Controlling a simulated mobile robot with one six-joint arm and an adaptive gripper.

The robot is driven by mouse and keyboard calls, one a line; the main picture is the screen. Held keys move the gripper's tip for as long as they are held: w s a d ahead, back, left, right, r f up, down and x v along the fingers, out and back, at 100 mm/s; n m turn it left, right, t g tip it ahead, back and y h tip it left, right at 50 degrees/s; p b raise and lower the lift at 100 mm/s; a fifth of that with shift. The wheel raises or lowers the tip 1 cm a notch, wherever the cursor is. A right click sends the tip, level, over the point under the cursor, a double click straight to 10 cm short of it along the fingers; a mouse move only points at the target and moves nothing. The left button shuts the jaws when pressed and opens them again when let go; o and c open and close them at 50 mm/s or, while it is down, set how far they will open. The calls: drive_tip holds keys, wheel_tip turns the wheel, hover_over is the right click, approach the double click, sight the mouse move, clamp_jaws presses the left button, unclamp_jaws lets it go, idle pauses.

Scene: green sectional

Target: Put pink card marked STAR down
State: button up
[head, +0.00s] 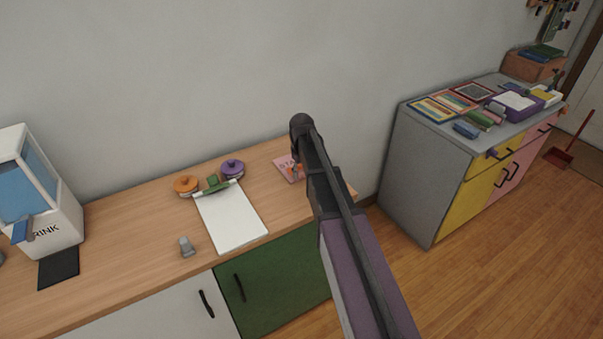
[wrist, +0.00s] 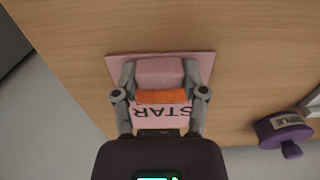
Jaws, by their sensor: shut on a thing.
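The pink card marked STAR (head: 283,165) is at the right part of the wooden counter, partly hidden behind my arm in the head view. In the wrist view the card (wrist: 205,62) lies flat under my gripper, its STAR lettering upside down. My gripper (wrist: 160,84) is shut on the card's raised pink block, with an orange strip showing between the fingers. The fingertips are mostly hidden in the head view. I cannot tell whether the card touches the counter or is slightly above it.
The wooden counter (head: 130,235) holds a white clipboard (head: 232,218), an orange round container (head: 186,184), a purple one (head: 232,167) and a small grey object (head: 187,247). A white drink dispenser (head: 52,222) stands left. A grey cabinet (head: 425,165) with several items stands right, beyond a gap.

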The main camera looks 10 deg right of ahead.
drive_tip(key=shift+f, duration=0.15)
drive_tip(key=o, duration=0.8)
wheel_tip(320, 180, up, 12)
drive_tip(key=p, duration=1.2)
drive_tip(key=shift+s, duration=0.1)
idle(0.6)
drive_tip(key=s+m, duration=0.1)
drive_tip(key=s, duration=0.6)
drive_tip(key=s+a+m, duration=0.1)
drive_tip(key=s, duration=0.7)
drive_tip(key=s+m, duration=0.1)
drive_tip(key=s, duration=0.7)
drive_tip(key=shift+s+a+m, duration=0.25)
drive_tip(key=shift+a+m, duration=0.05)
drive_tip(key=shift+a, duration=0.05)
